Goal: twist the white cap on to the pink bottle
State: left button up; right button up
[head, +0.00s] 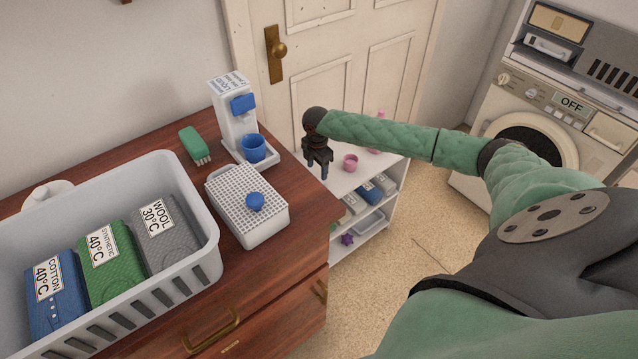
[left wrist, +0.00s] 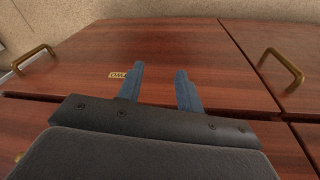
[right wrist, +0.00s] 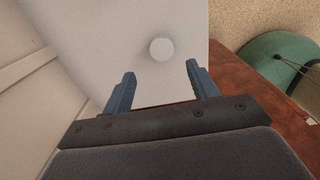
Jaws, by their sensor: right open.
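A round white piece, apparently the white cap (right wrist: 161,47), lies on the white shelf top just beyond my right fingertips in the right wrist view. I cannot make it out in the head view. My right gripper (head: 319,170) points down over the left end of the shelf top; in the right wrist view (right wrist: 160,75) its fingers are apart and empty. A pink object, perhaps the pink bottle (head: 377,117), stands at the back of the shelf, partly hidden by my right arm. My left gripper (left wrist: 159,72) is open and empty, facing the dresser drawers.
A pink cup (head: 350,164) stands on the white shelf unit (head: 341,182), right of my right gripper. The wooden dresser (head: 300,205) is left of it, carrying a laundry basket (head: 203,268), a perforated box (head: 263,229) and a dispenser. A door is behind, a washing machine at right.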

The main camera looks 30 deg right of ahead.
jog(key=shift+s+f, duration=0.1)
jog(key=shift+f, duration=0.6)
pick_arm(q)
jog(key=shift+s+a+r, duration=0.15)
jog(key=shift+r, duration=0.05)
pick_arm(e)
jog(key=shift+f, duration=0.1)
pick_arm(q)
jog(key=shift+r, duration=0.1)
pick_arm(e)
jog(key=shift+d+f+p, duration=0.1)
jog(key=shift+f+p, duration=0.2)
jog(key=shift+f, duration=0.05)
jog(key=f, duration=0.1)
jog(key=f+p, duration=0.1)
jog(key=f, duration=0.1)
jog(key=shift+s+d+f, duration=0.1)
jog(key=shift+d+f, duration=0.1)
jog(key=shift+f, duration=0.55)
pick_arm(q)
notch_tip(320, 180, down, 7)
jog(key=w, duration=0.1)
jog(key=shift+w, duration=0.4)
jog(key=shift+r, duration=0.1)
pick_arm(e)
jog(key=c, duration=1)
